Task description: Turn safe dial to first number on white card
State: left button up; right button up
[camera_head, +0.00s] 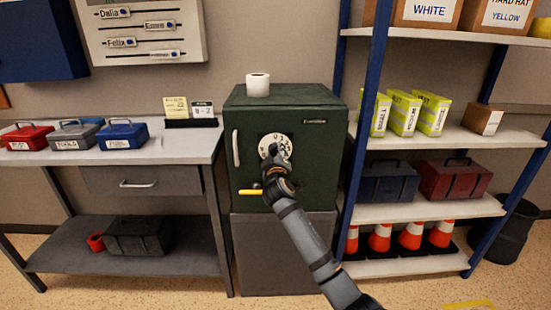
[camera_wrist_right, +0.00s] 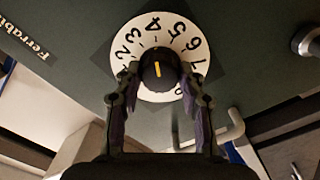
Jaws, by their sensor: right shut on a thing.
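The dark green safe (camera_head: 315,180) stands on a grey cabinet, its door facing me. Its white round dial (camera_head: 266,149) carries black numbers; the dial also shows in the wrist view (camera_wrist_right: 137,50). My right gripper (camera_head: 278,160) is shut on the dial's black knob (camera_wrist_right: 158,72), with one finger on each side. A short yellow mark on the knob lies roughly in line with the 4. My fingers hide the lower part of the dial. The white card (camera_head: 203,109) stands on the desk left of the safe; its writing is too small to read surely. My left gripper is not in view.
A yellow card (camera_head: 176,107) stands beside the white card. A yellow-tipped handle (camera_head: 250,192) sticks out below the dial, and a pale bar handle (camera_head: 236,148) is at its left. A paper roll (camera_head: 258,85) stands on the safe. Shelves (camera_head: 445,137) stand close at the right.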

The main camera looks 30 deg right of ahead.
jog(key=shift+f+m+b, duration=0.15)
jog(key=shift+m+b, duration=0.3)
jog(key=shift+m, duration=0.55)
jog(key=m+b, duration=0.3)
jog(key=m, duration=0.2)
jog(key=m+b, duration=0.2)
jog(key=m, duration=0.2)
jog(key=shift+m+b, duration=0.4)
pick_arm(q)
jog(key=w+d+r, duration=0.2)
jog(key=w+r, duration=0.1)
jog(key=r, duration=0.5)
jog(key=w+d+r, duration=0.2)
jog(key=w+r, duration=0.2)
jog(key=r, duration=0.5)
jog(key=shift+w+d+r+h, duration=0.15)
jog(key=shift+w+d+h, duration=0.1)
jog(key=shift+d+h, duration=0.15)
pick_arm(e)
jog(key=shift+m, duration=0.4)
jog(key=o, duration=1.2)
jog(key=shift+c, duration=0.2)
